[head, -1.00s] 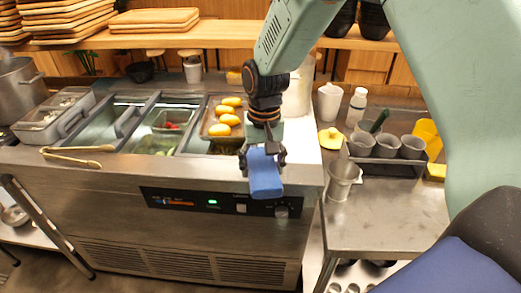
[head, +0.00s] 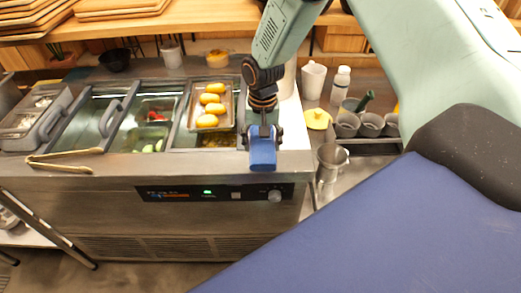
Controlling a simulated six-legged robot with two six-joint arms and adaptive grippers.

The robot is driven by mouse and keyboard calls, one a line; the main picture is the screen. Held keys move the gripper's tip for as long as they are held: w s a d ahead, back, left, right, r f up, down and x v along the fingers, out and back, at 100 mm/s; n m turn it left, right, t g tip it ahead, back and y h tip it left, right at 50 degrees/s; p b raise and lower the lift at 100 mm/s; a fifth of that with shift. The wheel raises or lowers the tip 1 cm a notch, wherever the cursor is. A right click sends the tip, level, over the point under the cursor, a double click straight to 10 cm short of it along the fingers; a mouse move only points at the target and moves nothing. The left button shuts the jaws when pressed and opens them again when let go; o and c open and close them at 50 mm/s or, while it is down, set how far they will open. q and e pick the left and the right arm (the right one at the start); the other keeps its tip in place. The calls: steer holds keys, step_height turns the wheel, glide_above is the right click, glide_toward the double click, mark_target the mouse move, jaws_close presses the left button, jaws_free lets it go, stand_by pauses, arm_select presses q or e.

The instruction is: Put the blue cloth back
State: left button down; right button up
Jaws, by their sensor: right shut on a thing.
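The blue cloth (head: 262,150) hangs from my right gripper (head: 263,132), whose fingers are shut on it. The gripper points down at the front right corner of the steel counter unit (head: 120,165), above the control panel. Whether the cloth touches the counter's edge cannot be told. My left gripper is not in view.
A tray (head: 188,118) of yellow items sits on the counter just left of the gripper. Tongs (head: 62,162) lie at the front left. A metal jug (head: 328,163) and a rack of grey cups (head: 362,143) stand to the right. My blue-and-black arm part covers the lower right.

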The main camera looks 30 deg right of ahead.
mark_target(260, 152)
steer(key=f, duration=0.4)
steer(key=shift+w+a, duration=0.3)
steer(key=shift+a, duration=0.1)
steer(key=shift+s+r, duration=0.1)
steer(key=shift+s, duration=0.15)
steer(key=shift+d+f, duration=0.2)
steer(key=shift+d, duration=0.1)
steer(key=o, duration=0.8)
steer(key=shift+w+f, duration=0.1)
steer(key=o, duration=0.4)
steer(key=shift+w+a, duration=0.15)
steer(key=shift+a, duration=0.1)
steer(key=shift+o, duration=0.2)
steer(key=shift+s+d, duration=0.2)
steer(key=shift+s, duration=0.05)
